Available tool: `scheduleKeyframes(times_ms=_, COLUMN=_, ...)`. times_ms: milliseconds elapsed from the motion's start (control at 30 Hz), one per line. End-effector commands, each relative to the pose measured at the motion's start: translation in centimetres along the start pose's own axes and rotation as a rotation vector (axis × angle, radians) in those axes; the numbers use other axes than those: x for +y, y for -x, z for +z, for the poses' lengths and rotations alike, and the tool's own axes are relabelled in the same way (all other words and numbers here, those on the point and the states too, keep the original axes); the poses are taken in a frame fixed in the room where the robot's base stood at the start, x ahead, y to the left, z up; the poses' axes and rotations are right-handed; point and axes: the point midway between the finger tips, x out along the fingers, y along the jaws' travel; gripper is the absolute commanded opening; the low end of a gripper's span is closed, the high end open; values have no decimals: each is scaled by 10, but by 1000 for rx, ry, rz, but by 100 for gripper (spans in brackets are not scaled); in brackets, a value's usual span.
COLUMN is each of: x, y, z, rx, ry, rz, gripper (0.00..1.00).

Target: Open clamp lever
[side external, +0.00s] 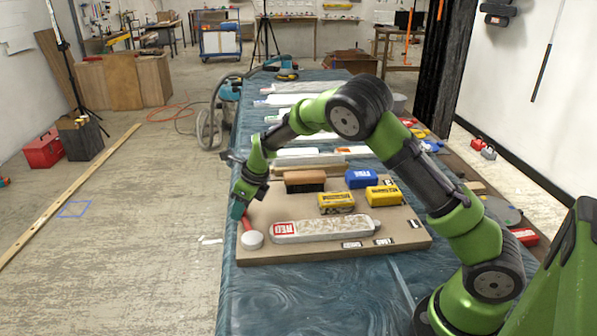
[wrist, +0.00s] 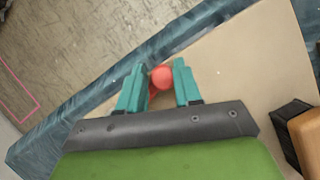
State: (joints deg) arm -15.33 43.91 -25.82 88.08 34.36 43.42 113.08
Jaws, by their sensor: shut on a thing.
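The clamp lever (side external: 246,225) is a red arm beside a round pale grey base (side external: 252,241) at the left front corner of a tan board. It leans up toward my gripper (side external: 239,210), whose teal fingers are at its upper end. In the wrist view, the red rounded end of the lever (wrist: 162,76) sits between the two teal fingers of my gripper (wrist: 159,80), which are shut on it. The rest of the lever and its base are hidden in that view.
The tan board (side external: 300,251) lies on a blue-covered table (side external: 270,300). On it are a long pale block with a red label (side external: 325,229), yellow blocks (side external: 336,202), a blue block (side external: 361,179) and a brown block (side external: 304,181). The table's left edge is close to my gripper.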

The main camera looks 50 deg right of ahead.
Motion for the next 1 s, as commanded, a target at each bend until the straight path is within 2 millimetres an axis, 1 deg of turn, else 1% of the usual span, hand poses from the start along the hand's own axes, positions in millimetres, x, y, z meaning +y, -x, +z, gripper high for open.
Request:
scheduleKeyframes(times_ms=33, x=-4, y=2, z=-6, rx=10, ry=-27, rz=-17, gripper=0)
scheduleKeyframes(times_ms=100, x=-6, y=3, z=-9, rx=11, ry=-75, rz=-36, gripper=0)
scheduleKeyframes(times_ms=433, x=-13, y=7, z=-19, rx=12, ry=-229, rz=-98, gripper=0)
scheduleKeyframes(times_ms=633, x=-13, y=7, z=-22, rx=13, ry=-266, rz=-111, gripper=0)
scheduleKeyframes(times_ms=1000, x=-12, y=6, z=-23, rx=14, ry=-273, rz=-112, gripper=0)
